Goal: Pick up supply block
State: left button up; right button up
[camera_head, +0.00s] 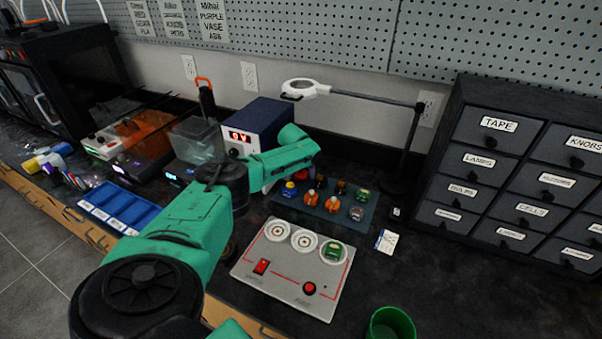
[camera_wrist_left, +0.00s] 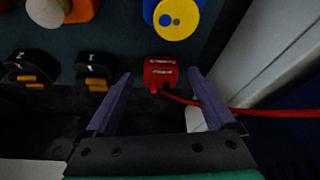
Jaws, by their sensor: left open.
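A red block (camera_wrist_left: 158,72) with small pale lettering sits on the dark tray (camera_wrist_left: 120,62) in the left wrist view, with a red cable beside it. I cannot read whether it is the supply block. My left gripper (camera_wrist_left: 160,76) is open, with one purple finger on either side of the red block's near part; contact is not clear. In the head view a small red block (camera_head: 301,174) shows at the back of the tray (camera_head: 366,222), beside my green left arm. The left fingers are mostly hidden there. My right gripper is not seen.
The tray holds several coloured blocks. In front stands a grey panel (camera_head: 290,290) with round sockets; a green block (camera_head: 333,252) sits in one. A power supply (camera_head: 258,122), magnifier lamp (camera_head: 300,88), drawer cabinet (camera_head: 520,160) and green cup (camera_head: 391,323) stand around.

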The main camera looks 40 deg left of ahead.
pick_arm(q)
jog(key=shift+s+r, duration=0.1)
grip_shut()
